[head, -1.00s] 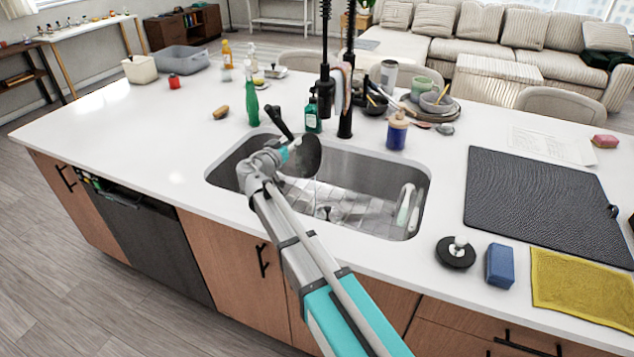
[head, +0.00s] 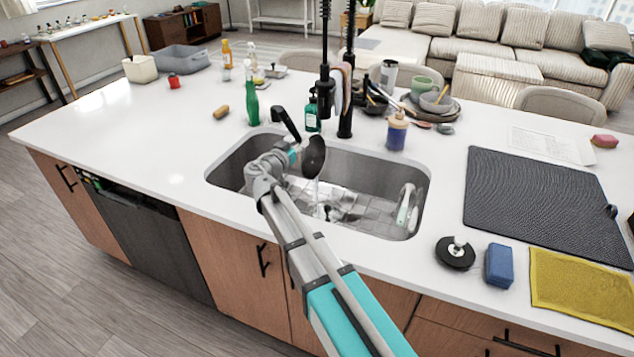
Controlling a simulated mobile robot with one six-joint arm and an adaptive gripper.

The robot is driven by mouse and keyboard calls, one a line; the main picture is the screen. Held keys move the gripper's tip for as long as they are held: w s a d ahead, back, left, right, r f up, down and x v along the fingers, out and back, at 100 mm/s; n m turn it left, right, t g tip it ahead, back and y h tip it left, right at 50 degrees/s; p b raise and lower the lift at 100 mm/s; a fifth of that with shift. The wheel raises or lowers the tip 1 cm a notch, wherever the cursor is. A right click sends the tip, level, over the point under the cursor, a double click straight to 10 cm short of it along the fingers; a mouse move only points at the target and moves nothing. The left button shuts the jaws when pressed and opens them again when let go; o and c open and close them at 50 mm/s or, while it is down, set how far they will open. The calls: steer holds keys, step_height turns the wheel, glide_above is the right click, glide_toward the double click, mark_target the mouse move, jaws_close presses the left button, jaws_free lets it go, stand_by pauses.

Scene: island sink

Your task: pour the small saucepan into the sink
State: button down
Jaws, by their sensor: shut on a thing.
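The small dark saucepan (head: 314,157) is tilted on its side over the sink (head: 385,165). Its black handle (head: 288,122) points up and to the left. A thin pale stream falls from the pan's lower edge into the sink. My gripper (head: 294,150) is shut on the saucepan, above the left half of the basin. The wrist partly hides the grip, so the fingertips are hard to make out. The sink floor shows a grid and a dark drain, partly hidden by my arm.
A black faucet (head: 345,115) stands behind the sink, close to the pan. Green bottles (head: 312,115), a blue bottle (head: 396,132) and stacked dishes (head: 432,105) line the back. A black mat (head: 540,200), blue sponge (head: 499,266) and yellow cloth (head: 580,285) lie right. The left counter is mostly clear.

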steer(key=shift+s+d+r+m, duration=0.1)
steer(key=shift+s+d+m, duration=0.2)
steer(key=shift+d+m, duration=0.35)
steer(key=w+a+n, duration=0.2)
steer(key=a, duration=0.1)
steer(key=a+f+n+b, duration=0.1)
steer(key=a, duration=0.1)
steer(key=shift+w, duration=0.4)
steer(key=shift+f+n, duration=0.15)
steer(key=shift+n, duration=0.1)
steer(key=shift+s+d, duration=0.15)
steer(key=shift+s, duration=0.05)
steer(key=shift+w, duration=0.1)
